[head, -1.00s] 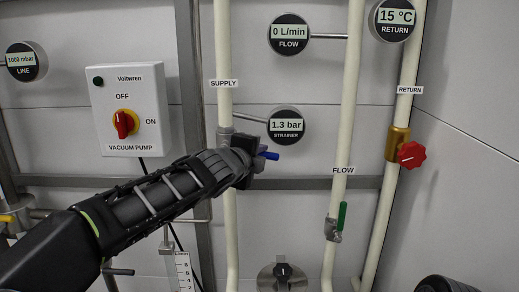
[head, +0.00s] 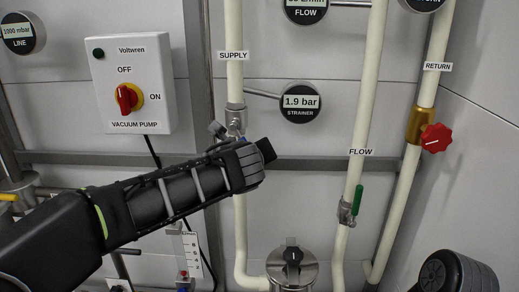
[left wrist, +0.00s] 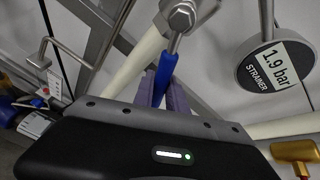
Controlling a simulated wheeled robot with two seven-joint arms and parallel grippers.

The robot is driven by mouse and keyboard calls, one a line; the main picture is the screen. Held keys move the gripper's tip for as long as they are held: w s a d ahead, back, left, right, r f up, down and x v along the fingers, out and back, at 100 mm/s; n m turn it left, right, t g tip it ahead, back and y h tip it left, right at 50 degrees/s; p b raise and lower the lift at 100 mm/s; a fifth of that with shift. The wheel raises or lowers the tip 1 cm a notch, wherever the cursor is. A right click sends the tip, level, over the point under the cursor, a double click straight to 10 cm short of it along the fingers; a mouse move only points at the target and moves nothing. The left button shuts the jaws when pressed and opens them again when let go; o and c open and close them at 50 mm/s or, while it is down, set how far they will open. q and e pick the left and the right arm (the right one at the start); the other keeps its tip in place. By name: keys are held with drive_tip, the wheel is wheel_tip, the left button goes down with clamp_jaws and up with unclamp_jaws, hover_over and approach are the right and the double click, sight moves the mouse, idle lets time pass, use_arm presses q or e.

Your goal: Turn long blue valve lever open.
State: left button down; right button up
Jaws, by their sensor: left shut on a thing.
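The long blue valve lever (left wrist: 163,76) shows in the left wrist view between my left gripper's fingers (left wrist: 163,94), which are shut on it. It runs from the metal valve stem down toward the gripper, at a small angle to the pale supply pipe (left wrist: 135,72). In the head view my left gripper (head: 262,152) is in front of the supply pipe just below the valve fitting (head: 236,114) and hides most of the lever. The right gripper's fingers are not in view.
The strainer gauge (head: 300,103) reads 1.9 bar, right of the valve. The vacuum pump switch box (head: 131,82) is at the left. A green-handled valve (head: 357,200) and a red knob (head: 435,138) are on pipes to the right. A steel rail (head: 310,161) crosses behind.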

use_arm(q)
drive_tip(key=shift+a+f+m+y+p, duration=0.2)
drive_tip(key=shift+a+m+y, duration=0.3)
drive_tip(key=shift+a+m, duration=0.15)
drive_tip(key=shift+a+f+m+y+p, duration=0.2)
drive_tip(key=shift+a+m+y, duration=0.35)
drive_tip(key=shift+a, duration=0.15)
drive_tip(key=shift+a+f+m+y+p, duration=0.2)
drive_tip(key=shift+a+m+y, duration=0.25)
drive_tip(key=shift+a+m, duration=0.2)
drive_tip(key=c, duration=1.4)
unclamp_jaws()
drive_tip(key=shift+o, duration=0.3)
drive_tip(key=shift+r, duration=0.1)
drive_tip(key=b+v, duration=0.1)
drive_tip(key=v, duration=0.6)
drive_tip(key=shift+s, duration=0.4)
